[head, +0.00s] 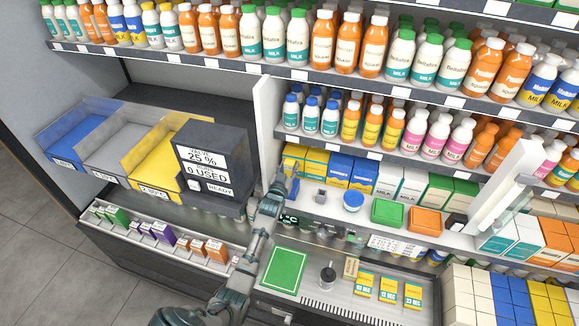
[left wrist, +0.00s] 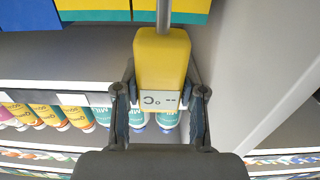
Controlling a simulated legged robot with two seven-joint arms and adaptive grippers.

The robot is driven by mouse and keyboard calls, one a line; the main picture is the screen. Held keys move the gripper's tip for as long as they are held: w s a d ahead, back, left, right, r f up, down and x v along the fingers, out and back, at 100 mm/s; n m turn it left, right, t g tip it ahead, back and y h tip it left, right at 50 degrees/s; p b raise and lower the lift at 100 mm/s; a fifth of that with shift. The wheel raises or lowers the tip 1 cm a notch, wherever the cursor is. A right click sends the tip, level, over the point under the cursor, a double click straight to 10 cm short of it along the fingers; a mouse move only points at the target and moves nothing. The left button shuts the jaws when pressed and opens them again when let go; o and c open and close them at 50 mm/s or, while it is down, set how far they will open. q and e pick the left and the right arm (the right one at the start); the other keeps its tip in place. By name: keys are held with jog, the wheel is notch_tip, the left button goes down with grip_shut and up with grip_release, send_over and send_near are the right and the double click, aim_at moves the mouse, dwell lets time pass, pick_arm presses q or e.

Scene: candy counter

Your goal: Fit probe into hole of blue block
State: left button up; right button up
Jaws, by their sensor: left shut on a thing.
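My left gripper (head: 284,182) is at the back of the counter, in front of the yellow cartons. In the left wrist view its fingers (left wrist: 157,105) are shut on the yellow body of the probe (left wrist: 162,65). The probe has a small grey °C display and a thin metal rod pointing to the top of that view. The rod's tip is out of that view. On the counter to the right stands a blue round piece (head: 353,200) with a pale lower part. I cannot make out a hole in it, nor tell whether it is the blue block. My right gripper is not in view.
A small grey block (head: 320,196), a green box (head: 387,211) and an orange box (head: 425,222) stand along the counter. A white upright panel (head: 268,125) is close to my left gripper. Shelves of bottles hang above. A dark display box (head: 213,160) stands left.

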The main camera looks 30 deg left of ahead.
aim_at(290, 174)
pick_arm(q)
jog(key=shift+f+b, duration=1.55)
jog(key=shift+f, duration=0.9)
jog(key=o, duration=1.2)
jog(key=shift+r, duration=0.1)
jog(key=shift+s+d, duration=0.1)
jog(key=shift+s, duration=0.15)
jog(key=v, duration=1.1)
jog(key=shift+s+d, duration=0.1)
jog(key=shift+s, duration=0.15)
